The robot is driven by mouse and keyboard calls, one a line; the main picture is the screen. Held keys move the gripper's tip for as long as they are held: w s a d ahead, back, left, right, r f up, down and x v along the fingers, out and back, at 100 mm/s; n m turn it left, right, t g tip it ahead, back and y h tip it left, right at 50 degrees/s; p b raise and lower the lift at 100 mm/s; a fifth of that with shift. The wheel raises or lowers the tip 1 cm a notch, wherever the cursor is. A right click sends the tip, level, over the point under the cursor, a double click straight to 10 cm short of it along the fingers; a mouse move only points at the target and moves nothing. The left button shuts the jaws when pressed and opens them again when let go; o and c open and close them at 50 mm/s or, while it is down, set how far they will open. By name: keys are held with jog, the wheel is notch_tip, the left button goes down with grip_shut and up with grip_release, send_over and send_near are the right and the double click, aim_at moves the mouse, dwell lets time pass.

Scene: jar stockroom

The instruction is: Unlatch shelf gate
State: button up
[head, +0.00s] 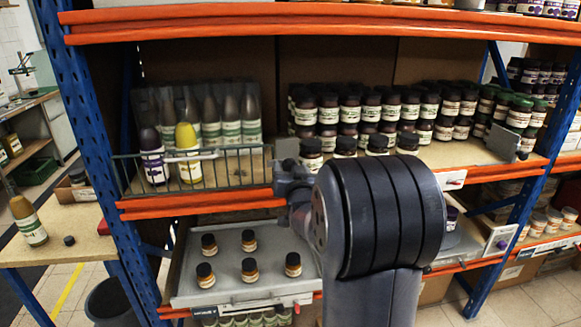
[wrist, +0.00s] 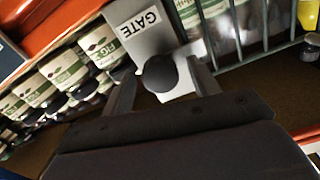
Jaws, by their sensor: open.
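The shelf gate (head: 236,168) is a low green wire panel across the left part of the middle shelf, in front of bottles. Its bars also show at the top of the wrist view (wrist: 262,32). At its right end is a grey latch plate (head: 286,149), partly hidden behind my gripper in the head view. In the wrist view the plate (wrist: 140,30) is labelled GATE, with a round black knob (wrist: 160,73) on a pale block below it. My gripper (wrist: 164,80) is open, with one finger on each side of the knob. I cannot tell whether either finger touches it.
Dark jars with pale labels (head: 355,105) fill the shelf right of the latch. A purple-labelled bottle (head: 152,155) and a yellow bottle (head: 188,152) stand at the gate. Below is a grey tray (head: 230,290) with several small jars. A blue upright (head: 95,130) stands at left.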

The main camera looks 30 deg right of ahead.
jog(key=shift+w, duration=0.15)
jog(key=shift+c, duration=0.5)
jog(key=c, duration=0.9)
